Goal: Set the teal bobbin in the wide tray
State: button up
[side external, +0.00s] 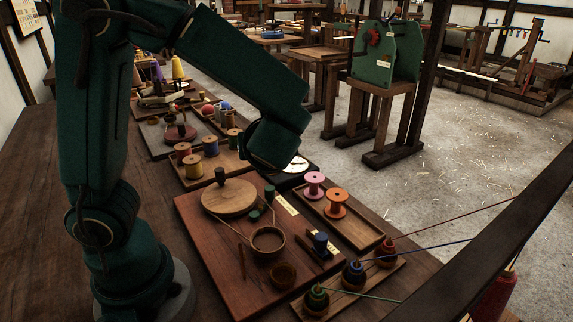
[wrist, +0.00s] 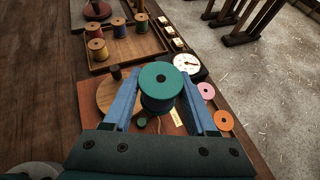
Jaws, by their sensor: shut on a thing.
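In the wrist view, the teal bobbin (wrist: 158,92) sits between the two blue fingers of my gripper (wrist: 157,78), which is shut on it. Its round top face with a small centre hole points toward the camera. In the side view my gripper is mostly hidden behind my arm, and I cannot make out the held bobbin surely. A wide wooden tray (wrist: 143,46) with red, blue and yellow bobbins lies ahead of the gripper, up and left in the wrist view. In the side view this tray (side external: 219,166) is left of my arm's end.
A narrower tray (side external: 352,232) holds a pink bobbin (side external: 314,184) and an orange bobbin (side external: 336,203). A white dial (wrist: 187,63) stands close right of the held bobbin. A board carries a round wooden disc (side external: 229,200) and a bowl (side external: 268,240). Threaded spools stand at the front.

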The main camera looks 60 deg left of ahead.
jog(key=w+a+f, duration=0.2)
jog(key=w+a, duration=1)
jog(key=shift+s+a+f+n+g+y, duration=0.15)
jog(key=shift+s+a+f+n+g, duration=0.4)
jog(key=shift+a+f, duration=1.35)
jog(key=shift+s+a+f+n+g+y, duration=0.2)
jog(key=shift+s+a+f+n+g, duration=0.4)
jog(key=shift+a+f, duration=1.35)
jog(key=shift+s+a+f+n+g+y, duration=0.2)
jog(key=shift+s+a+f, duration=0.85)
jog(key=shift+a, duration=1.45)
jog(key=shift+w+f, duration=0.25)
jog(key=shift+f, duration=0.2)
jog(key=shift+f, duration=0.7)
jog(key=shift+f, duration=0.1)
